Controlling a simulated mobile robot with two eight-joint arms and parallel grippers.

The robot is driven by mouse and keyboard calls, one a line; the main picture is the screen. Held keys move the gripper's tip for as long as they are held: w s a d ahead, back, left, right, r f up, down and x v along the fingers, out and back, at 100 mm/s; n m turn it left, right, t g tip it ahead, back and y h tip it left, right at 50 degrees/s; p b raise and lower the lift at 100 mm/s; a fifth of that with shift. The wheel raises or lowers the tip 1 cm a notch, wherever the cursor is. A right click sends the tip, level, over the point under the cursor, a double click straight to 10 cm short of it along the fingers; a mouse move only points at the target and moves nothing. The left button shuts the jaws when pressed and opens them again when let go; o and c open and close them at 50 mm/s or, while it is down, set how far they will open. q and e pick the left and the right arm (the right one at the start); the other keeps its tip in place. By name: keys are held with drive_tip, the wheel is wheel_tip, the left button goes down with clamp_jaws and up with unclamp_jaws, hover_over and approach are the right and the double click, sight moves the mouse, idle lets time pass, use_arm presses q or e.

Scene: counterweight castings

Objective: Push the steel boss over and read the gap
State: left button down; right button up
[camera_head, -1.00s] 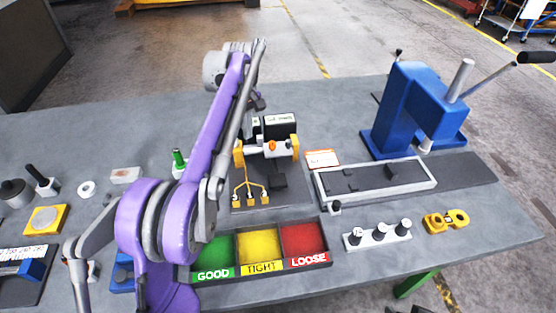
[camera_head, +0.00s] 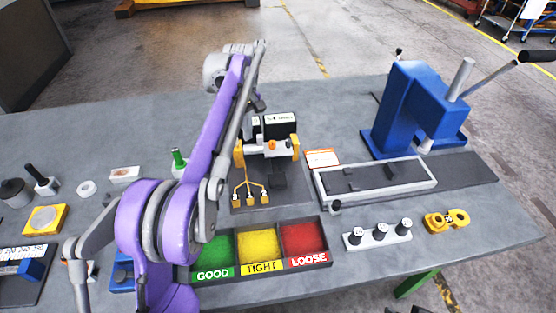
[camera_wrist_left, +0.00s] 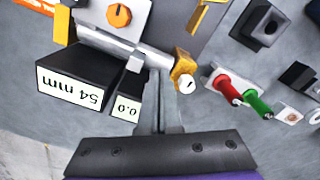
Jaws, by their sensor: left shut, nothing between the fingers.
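The gauge fixture (camera_head: 281,151) stands mid-table, with yellow end brackets, an orange knob and dark display boxes. In the left wrist view a bright steel cylinder (camera_wrist_left: 125,43), which looks like the boss, runs across the fixture towards a brass end piece (camera_wrist_left: 184,68). The larger display (camera_wrist_left: 78,88) reads "54 mm" and the small display (camera_wrist_left: 126,106) reads "0.0". My left gripper (camera_wrist_left: 160,82) is shut and empty, its tips right at the steel cylinder near the brass piece. I cannot tell whether they touch. In the head view its fingers are mostly hidden. My right gripper is not seen.
Green GOOD (camera_head: 213,272), yellow TIGHT (camera_head: 262,267) and red LOOSE (camera_head: 309,260) bins stand in front of the fixture. A long framed tray (camera_head: 433,185) and a blue press (camera_head: 404,110) are to the right. My left arm covers the table's left-centre.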

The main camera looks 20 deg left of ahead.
use_arm(q)
drive_tip(key=shift+f+b, duration=0.55)
drive_tip(key=shift+f, duration=0.8)
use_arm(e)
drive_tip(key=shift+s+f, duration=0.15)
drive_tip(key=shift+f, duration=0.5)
use_arm(q)
drive_tip(key=shift+w+d, duration=0.1)
drive_tip(key=shift+d, duration=0.1)
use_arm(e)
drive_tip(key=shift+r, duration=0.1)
use_arm(q)
drive_tip(key=shift+w+d, duration=0.3)
drive_tip(key=shift+d, duration=0.15)
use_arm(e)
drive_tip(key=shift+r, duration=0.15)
use_arm(q)
drive_tip(key=shift+d+p, duration=0.15)
drive_tip(key=shift+p, duration=0.25)
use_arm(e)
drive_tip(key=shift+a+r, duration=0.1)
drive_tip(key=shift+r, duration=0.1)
